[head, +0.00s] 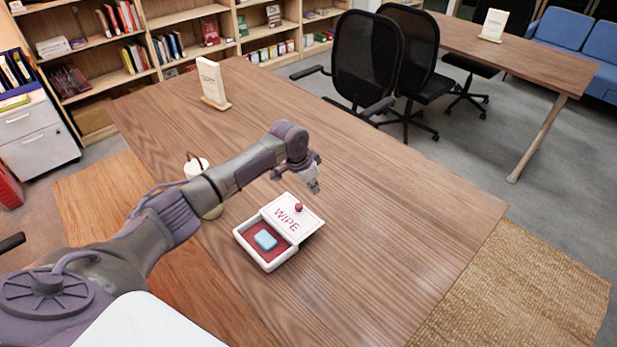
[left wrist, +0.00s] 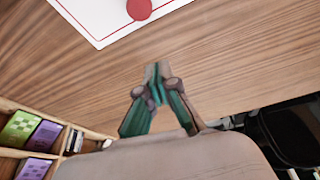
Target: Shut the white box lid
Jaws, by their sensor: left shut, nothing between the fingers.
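The white box (head: 258,262) stands on the wooden table with its red inside partly showing and a light blue block (head: 265,240) in it. Its white lid (head: 312,220), marked WIPE, covers only the far right part. A red knob (head: 298,208) sits on the lid. In the left wrist view the lid (left wrist: 98,20) and knob (left wrist: 139,9) show at the top edge. My left gripper (head: 314,187) is shut and empty, above the table just beyond the lid's knob side, apart from it. It also shows in the left wrist view (left wrist: 157,70). My right gripper is not in view.
The wooden table (head: 400,240) is clear to the right of the box. A white object (head: 197,166) stands partly behind my left arm. A sign stand (head: 212,82) is at the table's far end. Office chairs (head: 370,60) stand along the far side.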

